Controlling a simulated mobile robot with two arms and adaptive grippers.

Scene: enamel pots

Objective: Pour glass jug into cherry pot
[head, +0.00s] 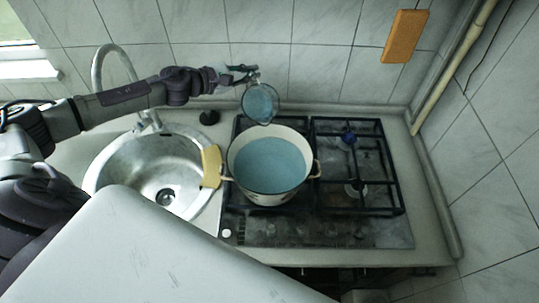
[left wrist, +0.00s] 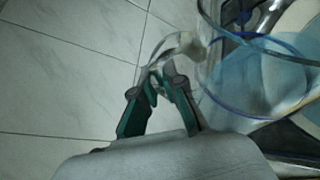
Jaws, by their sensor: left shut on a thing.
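The cherry pot (head: 240,150), a cream enamel pot with two handles, stands on the left part of the stove in the head view. It holds pale blue liquid; its outer pattern barely shows. My left gripper (head: 243,71) is behind and above the pot, shut on the handle of the glass jug (head: 260,103). The clear jug contains blue liquid and hangs over the pot's back rim. It looks tilted, but I see no clear stream. In the left wrist view, the fingers (left wrist: 160,82) pinch the handle and the jug (left wrist: 255,75) lies to the right. My right gripper is not in view.
A round metal sink (head: 120,190) with a faucet (head: 103,65) lies left of the stove. A yellowish flat item (head: 211,166) is beside the pot's left handle. A small black round item (head: 209,117) stands behind. The right burners (head: 355,188) are free.

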